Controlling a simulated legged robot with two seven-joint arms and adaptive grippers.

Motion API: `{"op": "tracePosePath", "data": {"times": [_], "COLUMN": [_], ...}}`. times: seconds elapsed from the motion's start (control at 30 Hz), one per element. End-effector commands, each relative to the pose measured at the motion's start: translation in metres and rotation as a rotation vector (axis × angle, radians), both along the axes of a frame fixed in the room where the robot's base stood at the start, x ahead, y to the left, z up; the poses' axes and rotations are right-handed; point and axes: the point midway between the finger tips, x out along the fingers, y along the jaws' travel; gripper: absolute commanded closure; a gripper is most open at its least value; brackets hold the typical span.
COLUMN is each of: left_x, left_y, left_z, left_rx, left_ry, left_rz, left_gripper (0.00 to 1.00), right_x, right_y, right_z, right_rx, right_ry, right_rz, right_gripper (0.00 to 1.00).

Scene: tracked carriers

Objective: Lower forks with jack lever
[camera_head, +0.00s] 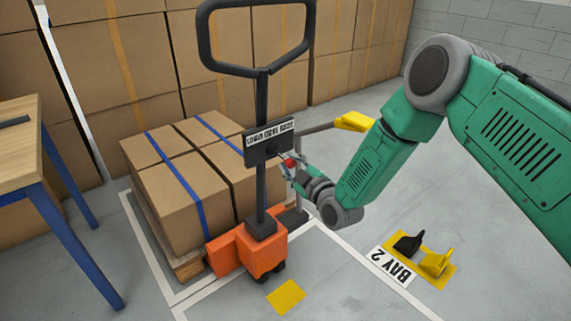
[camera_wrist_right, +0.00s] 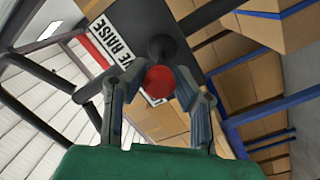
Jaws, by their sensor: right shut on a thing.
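The pallet jack has an orange base (camera_head: 258,252), a dark upright column and a dark loop handle (camera_head: 261,71). A dark plate (camera_head: 259,147) on the column carries a label, partly legible as LOWER, DRIVE, RAISE. The jack lever's red knob (camera_head: 290,161) is at the plate's right side. My right gripper (camera_head: 291,165) is shut on the red knob. In the right wrist view the knob (camera_wrist_right: 158,80) sits between the two fingertips (camera_wrist_right: 157,84), in front of the plate. The forks are hidden under the loaded pallet (camera_head: 188,265). My left gripper is not in view.
Strapped cartons (camera_head: 168,195) load the pallet. A wood-topped table (camera_head: 22,140) with blue legs stands left. A yellow grip (camera_head: 356,121) tops a post behind my right arm. Black and yellow pedals (camera_head: 437,261) sit on the floor beside the BAY 2 sign (camera_head: 392,268). Stacked cartons line the back.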

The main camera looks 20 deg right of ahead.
Motion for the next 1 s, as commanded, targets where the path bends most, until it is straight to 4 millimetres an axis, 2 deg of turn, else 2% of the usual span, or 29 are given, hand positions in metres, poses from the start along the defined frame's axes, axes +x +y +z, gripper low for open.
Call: {"op": "tracePosePath", "data": {"times": [0.03,0.47,0.5,0.53,0.57,0.87,1.0], "left_x": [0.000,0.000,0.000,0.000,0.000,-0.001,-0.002], "left_y": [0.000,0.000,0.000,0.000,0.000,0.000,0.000], "left_z": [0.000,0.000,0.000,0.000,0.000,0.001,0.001], "left_rx": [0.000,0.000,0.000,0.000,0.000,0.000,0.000], "left_ry": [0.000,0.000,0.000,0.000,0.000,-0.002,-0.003], "left_rz": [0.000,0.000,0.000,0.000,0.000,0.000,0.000], "left_gripper": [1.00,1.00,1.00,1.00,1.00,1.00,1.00], "right_x": [-0.001,-0.001,-0.001,-0.001,-0.001,-0.001,-0.012], "right_y": [-0.004,-0.007,-0.007,-0.007,-0.006,-0.003,-0.005], "right_z": [-0.005,-0.005,-0.005,-0.005,-0.005,-0.001,-0.001], "right_rx": [-0.003,-0.002,-0.002,-0.002,-0.002,-0.002,-0.002], "right_ry": [0.011,0.010,0.011,0.011,0.010,0.003,0.004], "right_rz": [-0.007,-0.009,-0.010,-0.010,-0.009,-0.004,-0.003], "right_gripper": [1.00,1.00,0.70,0.60,0.57,0.57,0.57]}}
